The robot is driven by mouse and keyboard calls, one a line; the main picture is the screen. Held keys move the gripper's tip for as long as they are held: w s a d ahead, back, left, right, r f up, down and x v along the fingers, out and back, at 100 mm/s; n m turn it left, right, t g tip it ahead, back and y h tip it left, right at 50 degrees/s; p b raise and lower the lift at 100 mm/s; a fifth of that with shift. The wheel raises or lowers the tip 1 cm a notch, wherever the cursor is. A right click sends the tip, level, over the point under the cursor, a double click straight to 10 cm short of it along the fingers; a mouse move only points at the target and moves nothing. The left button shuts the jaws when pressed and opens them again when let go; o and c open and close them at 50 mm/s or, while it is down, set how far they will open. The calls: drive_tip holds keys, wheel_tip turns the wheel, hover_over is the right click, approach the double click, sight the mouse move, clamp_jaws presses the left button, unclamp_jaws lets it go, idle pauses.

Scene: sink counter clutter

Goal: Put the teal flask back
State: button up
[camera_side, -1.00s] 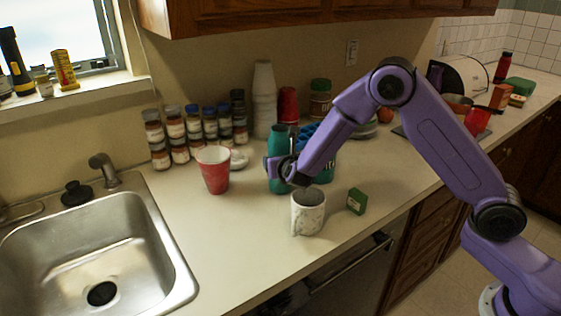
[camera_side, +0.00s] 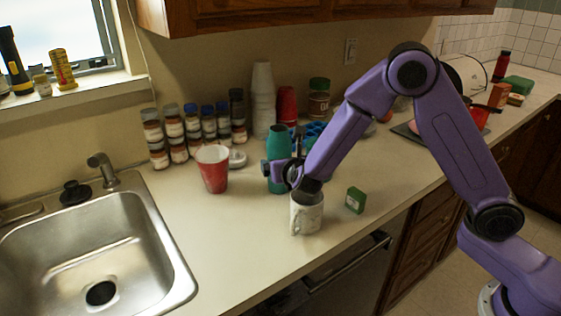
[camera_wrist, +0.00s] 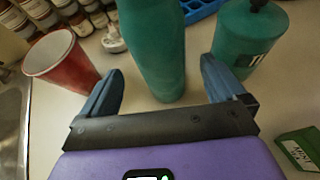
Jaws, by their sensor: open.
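The teal flask (camera_side: 277,146) stands upright on the counter, behind the patterned mug (camera_side: 306,213). In the wrist view the flask (camera_wrist: 156,45) rises just ahead of and between the two fingers, with gaps visible on both sides. My gripper (camera_side: 282,172) is level with the flask's lower part, and one finger crosses in front of it in the side view. In the wrist view my gripper (camera_wrist: 161,70) is open and holds nothing. The flask's top is cut off there.
A red cup (camera_side: 212,170) stands left of the flask; spice jars (camera_side: 194,130) and stacked cups (camera_side: 263,100) are behind. A teal canister (camera_wrist: 245,40) is close to the right finger. A green box (camera_side: 355,200) lies right of the mug. Counter left of the mug is clear.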

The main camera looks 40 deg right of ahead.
drive_tip(key=v, duration=0.6)
drive_tip(key=shift+d, duration=0.1)
drive_tip(key=s+d+r+m+g, duration=0.1)
drive_tip(key=s+d+m+g, duration=0.55)
drive_tip(key=s+m, duration=0.55)
drive_tip(key=s+d+m+g+y, duration=0.1)
drive_tip(key=s+m+g+y, duration=0.4)
drive_tip(key=s, duration=1.8)
drive_tip(key=shift+s+r+m+g, duration=0.15)
drive_tip(key=shift+s+m+g, duration=0.2)
drive_tip(key=shift+m, duration=0.65)
drive_tip(key=shift+w+d, duration=0.1)
drive_tip(key=shift+d, duration=0.05)
